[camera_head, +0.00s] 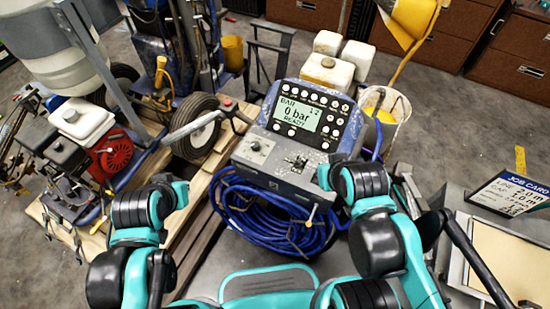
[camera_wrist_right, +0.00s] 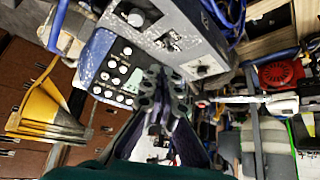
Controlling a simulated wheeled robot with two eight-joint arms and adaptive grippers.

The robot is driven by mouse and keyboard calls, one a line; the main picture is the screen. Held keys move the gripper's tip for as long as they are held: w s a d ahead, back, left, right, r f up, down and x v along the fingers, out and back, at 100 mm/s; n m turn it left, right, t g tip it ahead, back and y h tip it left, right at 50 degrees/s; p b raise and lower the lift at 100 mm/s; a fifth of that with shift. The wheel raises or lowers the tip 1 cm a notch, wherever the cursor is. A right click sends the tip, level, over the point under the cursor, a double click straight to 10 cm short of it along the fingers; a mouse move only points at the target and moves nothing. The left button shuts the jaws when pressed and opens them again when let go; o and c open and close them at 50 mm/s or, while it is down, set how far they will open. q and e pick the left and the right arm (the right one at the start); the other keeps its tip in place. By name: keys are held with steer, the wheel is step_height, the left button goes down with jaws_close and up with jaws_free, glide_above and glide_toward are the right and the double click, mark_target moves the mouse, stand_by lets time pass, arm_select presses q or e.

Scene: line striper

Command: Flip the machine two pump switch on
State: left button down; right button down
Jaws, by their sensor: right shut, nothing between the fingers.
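The striper machine's control box (camera_head: 310,115) stands ahead, its display reading "0 bar" and "READY". Its lower front face has a round knob (camera_head: 255,146) at left and a dark-plated switch (camera_head: 297,162) in the middle. The wrist view also shows the knob (camera_wrist_right: 203,70), the switch (camera_wrist_right: 170,42) and another small control (camera_wrist_right: 135,18) in a row. I cannot read their labels or tell the lever's position. My right gripper (camera_wrist_right: 162,80) is shut and empty, in front of the box and apart from the switch. In the head view my right arm hides it. My left gripper is not visible.
A coiled blue hose (camera_head: 265,222) hangs below the box. Another machine with a red engine (camera_head: 112,152) stands on a wooden pallet at left. A bucket (camera_head: 385,115) and white jugs (camera_head: 328,70) stand behind. A job card (camera_head: 510,192) is at right.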

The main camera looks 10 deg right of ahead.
steer(key=shift+w+r, duration=0.1)
steer(key=n+g+y+p, duration=0.3)
steer(key=n+g+p, duration=0.25)
steer(key=n, duration=1.25)
glide_above(299, 164)
steer(key=a, duration=0.3)
step_height(299, 164, down, 4)
steer(key=f, duration=0.1)
steer(key=shift+r+g, duration=0.25)
steer(key=shift+g, duration=0.2)
steer(key=b+x, duration=0.4)
steer(key=x, duration=0.6)
steer(key=d+b, duration=0.1)
steer(key=d, duration=0.2)
steer(key=shift+d+r, duration=0.15)
steer(key=shift+d, duration=0.3)
